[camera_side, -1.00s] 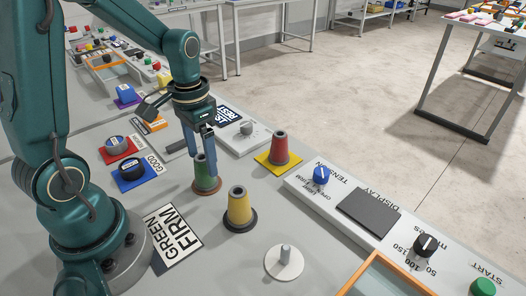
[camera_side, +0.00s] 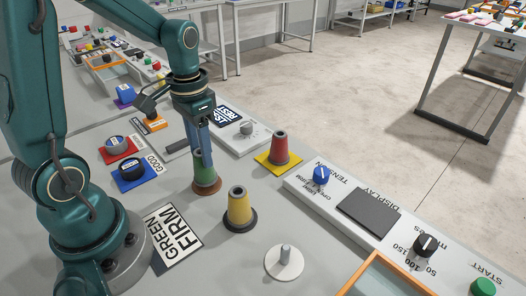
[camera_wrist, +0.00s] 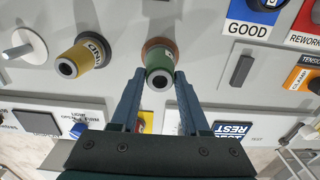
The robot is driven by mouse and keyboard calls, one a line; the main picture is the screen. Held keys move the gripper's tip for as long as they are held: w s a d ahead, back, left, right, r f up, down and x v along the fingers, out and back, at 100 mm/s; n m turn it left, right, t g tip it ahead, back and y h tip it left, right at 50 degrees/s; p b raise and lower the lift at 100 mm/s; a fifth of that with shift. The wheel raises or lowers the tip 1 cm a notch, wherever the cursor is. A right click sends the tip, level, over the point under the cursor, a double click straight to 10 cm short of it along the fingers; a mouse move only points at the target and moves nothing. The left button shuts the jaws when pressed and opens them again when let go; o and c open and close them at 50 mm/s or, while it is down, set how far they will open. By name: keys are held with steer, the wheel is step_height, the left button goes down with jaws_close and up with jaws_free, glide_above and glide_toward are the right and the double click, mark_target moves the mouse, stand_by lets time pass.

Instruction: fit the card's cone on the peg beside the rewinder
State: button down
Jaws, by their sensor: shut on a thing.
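The card (camera_side: 175,237) lies flat near my base and reads GREEN FIRM. The green cone (camera_side: 205,181) stands upright on a reddish-brown round base (camera_side: 207,187); it also shows in the wrist view (camera_wrist: 160,62). My gripper (camera_side: 202,158) points down with its fingers on either side of the cone's upper part, shut on it; in the wrist view the fingertips (camera_wrist: 158,76) flank the cone. The bare grey peg (camera_side: 286,252) stands on a white disc (camera_side: 274,268), to the front right of the cone. The disc and peg show at the left of the wrist view (camera_wrist: 20,48).
A yellow cone (camera_side: 239,208) on a dark base stands between the green cone and the peg. A red cone (camera_side: 279,148) stands on a yellow square behind. The rewinder panel (camera_side: 335,212) with knobs and an orange-framed tray (camera_side: 375,262) runs along the right.

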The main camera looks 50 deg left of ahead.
steer(key=shift+r, duration=2.45)
steer(key=shift+s, duration=0.1)
steer(key=shift+r+n, duration=0.35)
steer(key=shift+n, duration=0.05)
steer(key=d+r+m, duration=0.2)
steer(key=d+m, duration=0.1)
steer(key=d, duration=0.9)
steer(key=d+r+m, duration=0.2)
steer(key=d+m, duration=0.1)
steer(key=d, duration=0.9)
steer(key=shift+r+m, duration=0.2)
steer(key=shift+m, duration=0.2)
